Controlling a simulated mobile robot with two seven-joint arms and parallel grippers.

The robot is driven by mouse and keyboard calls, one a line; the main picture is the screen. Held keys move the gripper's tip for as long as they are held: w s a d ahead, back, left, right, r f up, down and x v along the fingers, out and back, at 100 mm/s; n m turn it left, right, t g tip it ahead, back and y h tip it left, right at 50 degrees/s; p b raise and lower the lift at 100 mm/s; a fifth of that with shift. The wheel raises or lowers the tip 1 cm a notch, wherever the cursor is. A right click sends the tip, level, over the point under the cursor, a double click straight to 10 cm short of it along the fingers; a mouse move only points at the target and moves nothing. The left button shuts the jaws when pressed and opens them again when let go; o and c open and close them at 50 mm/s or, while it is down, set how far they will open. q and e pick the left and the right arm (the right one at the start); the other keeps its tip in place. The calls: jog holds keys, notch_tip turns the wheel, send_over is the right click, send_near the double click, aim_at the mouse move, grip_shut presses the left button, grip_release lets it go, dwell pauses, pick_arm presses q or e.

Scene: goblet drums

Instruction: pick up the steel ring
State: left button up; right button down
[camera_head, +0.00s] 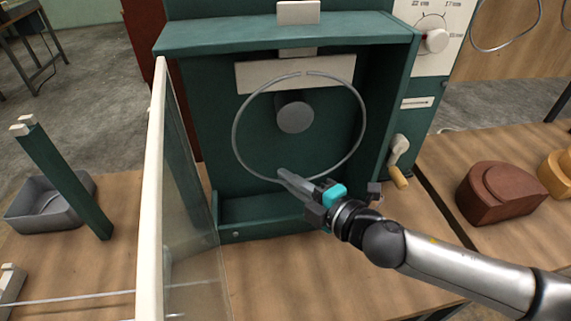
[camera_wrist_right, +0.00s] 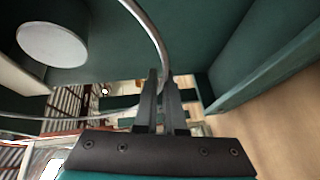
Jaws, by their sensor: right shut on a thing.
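The steel ring (camera_head: 235,118) is a large thin grey hoop. In the head view it stands roughly upright inside the open front of the green cabinet (camera_head: 210,45), around a grey round peg (camera_head: 294,114). My right gripper (camera_head: 283,174) reaches in from the lower right and is shut on the bottom part of the ring. In the right wrist view the ring (camera_wrist_right: 152,30) runs down to the fingertips (camera_wrist_right: 164,82), which are close together around it. Whether the ring touches the peg or the back plate is unclear. My left gripper is not in view.
A clear panel door (camera_head: 180,190) with a cream edge stands open left of the opening. A crank handle (camera_head: 399,175) and a dial (camera_head: 432,40) are on the cabinet's right side. A grey tray (camera_head: 40,215) is at left, a brown block (camera_head: 500,190) at right.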

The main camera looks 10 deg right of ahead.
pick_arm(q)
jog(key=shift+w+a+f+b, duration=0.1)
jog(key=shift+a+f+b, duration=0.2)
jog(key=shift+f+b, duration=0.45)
pick_arm(e)
jog(key=s, duration=1.3)
jog(key=shift+s, duration=0.15)
